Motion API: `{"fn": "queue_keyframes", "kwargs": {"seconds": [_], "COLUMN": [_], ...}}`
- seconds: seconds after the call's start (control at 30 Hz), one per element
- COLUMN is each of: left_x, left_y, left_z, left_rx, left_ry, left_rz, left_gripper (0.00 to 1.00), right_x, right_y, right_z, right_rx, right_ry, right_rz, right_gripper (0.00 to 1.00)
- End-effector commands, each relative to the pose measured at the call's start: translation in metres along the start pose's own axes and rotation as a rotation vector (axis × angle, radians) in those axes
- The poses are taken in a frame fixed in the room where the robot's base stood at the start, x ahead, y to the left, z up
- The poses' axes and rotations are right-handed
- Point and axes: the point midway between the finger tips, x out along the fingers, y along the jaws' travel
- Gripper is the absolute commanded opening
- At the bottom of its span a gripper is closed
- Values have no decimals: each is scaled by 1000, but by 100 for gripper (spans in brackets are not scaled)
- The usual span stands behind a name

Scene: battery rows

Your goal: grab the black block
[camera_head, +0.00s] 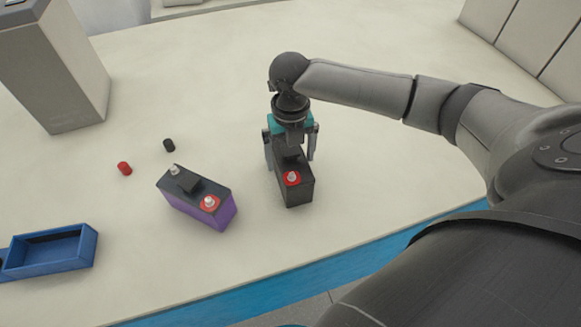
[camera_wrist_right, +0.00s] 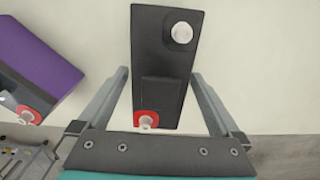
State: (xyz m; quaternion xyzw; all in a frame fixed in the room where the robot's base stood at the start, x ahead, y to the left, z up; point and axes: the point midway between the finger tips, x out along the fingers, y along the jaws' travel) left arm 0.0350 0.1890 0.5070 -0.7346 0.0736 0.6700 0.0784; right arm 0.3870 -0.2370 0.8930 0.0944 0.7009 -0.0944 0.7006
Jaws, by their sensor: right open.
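The black block (camera_head: 294,191) is a battery-shaped box with a red-ringed post, standing on the pale table. In the right wrist view the black block (camera_wrist_right: 165,60) shows from above, with a bare white post at its far end and a red-ringed post at its near end. My right gripper (camera_head: 291,158) is over the block, one finger on each side. In the wrist view the right gripper (camera_wrist_right: 160,80) is open, with gaps between the fingers and the block's sides. My left gripper is not in view.
A purple battery (camera_head: 197,198) stands left of the black block. A red cap (camera_head: 124,168) and a black cap (camera_head: 169,145) lie farther left. A blue tray (camera_head: 92,247) is at the lower left, a grey box (camera_head: 75,85) at the upper left. The table right of the block is clear.

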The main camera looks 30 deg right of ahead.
Motion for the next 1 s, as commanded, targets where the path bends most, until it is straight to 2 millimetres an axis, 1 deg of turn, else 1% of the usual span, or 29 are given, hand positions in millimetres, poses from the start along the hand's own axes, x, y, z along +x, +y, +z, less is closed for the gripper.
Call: {"fn": "queue_keyframes", "kwargs": {"seconds": [0.03, 0.1, 0.33, 1.0], "left_x": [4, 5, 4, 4], "left_y": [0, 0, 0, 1], "left_z": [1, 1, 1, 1], "left_rx": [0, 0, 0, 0], "left_ry": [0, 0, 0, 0], "left_rz": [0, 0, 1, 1], "left_gripper": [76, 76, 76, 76], "right_x": [10, 15, 15, 15], "right_y": [0, 0, 0, -1], "right_z": [0, 0, 0, 0], "right_rx": [1, -1, -1, 0], "right_ry": [2, 1, -1, -2], "right_rz": [-1, -1, -1, -2], "right_gripper": [100, 100, 99, 24]}}
